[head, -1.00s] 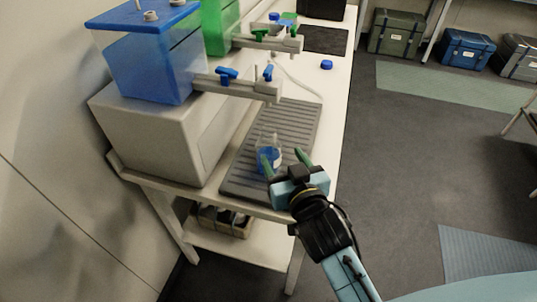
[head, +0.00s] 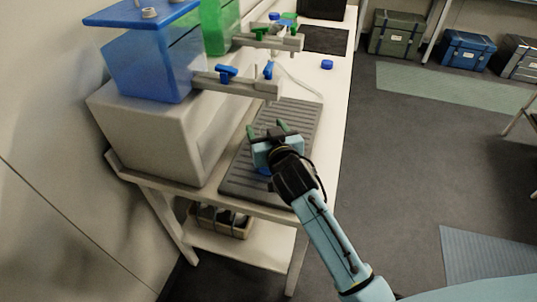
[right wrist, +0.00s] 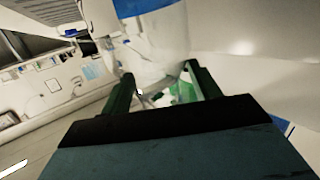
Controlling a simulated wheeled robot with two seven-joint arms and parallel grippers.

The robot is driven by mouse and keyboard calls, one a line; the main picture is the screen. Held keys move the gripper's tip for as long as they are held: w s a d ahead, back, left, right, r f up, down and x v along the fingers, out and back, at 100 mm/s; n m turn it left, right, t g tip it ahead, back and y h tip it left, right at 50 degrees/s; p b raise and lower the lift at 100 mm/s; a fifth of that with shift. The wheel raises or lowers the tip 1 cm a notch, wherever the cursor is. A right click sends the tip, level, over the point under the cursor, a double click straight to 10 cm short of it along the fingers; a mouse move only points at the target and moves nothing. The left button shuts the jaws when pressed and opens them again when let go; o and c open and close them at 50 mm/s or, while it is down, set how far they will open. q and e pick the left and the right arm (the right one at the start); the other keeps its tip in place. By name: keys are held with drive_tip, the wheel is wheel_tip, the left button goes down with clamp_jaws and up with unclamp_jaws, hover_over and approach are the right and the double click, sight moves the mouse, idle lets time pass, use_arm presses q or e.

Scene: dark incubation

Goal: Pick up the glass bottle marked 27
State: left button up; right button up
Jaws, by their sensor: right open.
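The glass bottle is mostly hidden behind my right gripper in the head view; a small patch of blue at the bottle (head: 263,171) shows just below the gripper body. No number can be read. My right gripper (head: 266,128) is open over the grey ribbed mat (head: 296,122), with its green fingers pointing toward the far side. The open fingers (right wrist: 160,72) also show in the right wrist view. Beyond them is a clear shape with blue at its top; I cannot tell whether it is the bottle. My left gripper is out of view.
A blue tank (head: 150,65) sits on a grey-white block (head: 155,130) left of the mat, its clamp arm (head: 240,84) reaching over the mat's far end. A green tank (head: 222,25) stands behind. A blue cap (head: 327,64) lies on the white bench.

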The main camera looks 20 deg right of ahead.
clamp_jaws()
idle(0.6)
